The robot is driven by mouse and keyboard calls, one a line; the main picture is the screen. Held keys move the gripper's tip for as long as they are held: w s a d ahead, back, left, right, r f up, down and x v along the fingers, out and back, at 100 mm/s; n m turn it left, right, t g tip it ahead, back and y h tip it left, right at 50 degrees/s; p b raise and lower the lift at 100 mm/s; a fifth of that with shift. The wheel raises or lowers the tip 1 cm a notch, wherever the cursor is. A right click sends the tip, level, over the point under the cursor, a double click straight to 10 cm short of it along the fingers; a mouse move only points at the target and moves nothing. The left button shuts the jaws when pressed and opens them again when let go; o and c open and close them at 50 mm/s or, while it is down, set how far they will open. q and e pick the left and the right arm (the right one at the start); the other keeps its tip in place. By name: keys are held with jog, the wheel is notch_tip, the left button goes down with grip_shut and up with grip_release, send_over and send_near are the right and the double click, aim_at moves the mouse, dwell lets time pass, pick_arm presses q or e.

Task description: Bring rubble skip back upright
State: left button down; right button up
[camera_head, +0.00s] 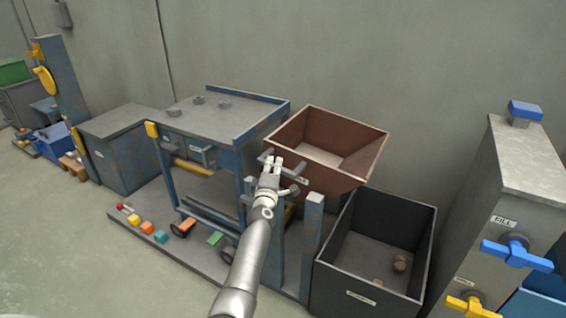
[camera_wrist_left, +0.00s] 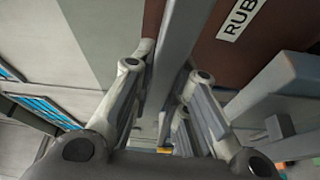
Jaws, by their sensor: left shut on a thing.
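The rubble skip (camera_head: 375,152) is a brown open-topped box above and left of a dark bin. Its opening faces mostly up and its inside looks empty; I cannot tell exactly how far it tilts. In the left wrist view its brown wall (camera_wrist_left: 205,65) carries a white label starting "RUB". My left gripper (camera_head: 271,163) is at the skip's near left side, shut on a grey handle bar (camera_wrist_left: 178,50) that runs between the fingers in the left wrist view (camera_wrist_left: 160,110). My right gripper is out of view.
A grey post (camera_head: 314,215) stands beside the skip. A blue-framed bench (camera_head: 230,112) is to the left, with coloured blocks (camera_head: 147,227) on its base. A grey cabinet with blue and yellow valves (camera_head: 515,253) stands at right.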

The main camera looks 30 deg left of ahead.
pick_arm(q)
jog(key=shift+a+f+n+g, duration=0.3)
jog(key=shift+a+f+n, duration=0.5)
jog(key=shift+a+f, duration=0.15)
jog(key=shift+f, duration=0.1)
jog(key=c, duration=1.4)
grip_release()
jog(key=shift+f, duration=0.1)
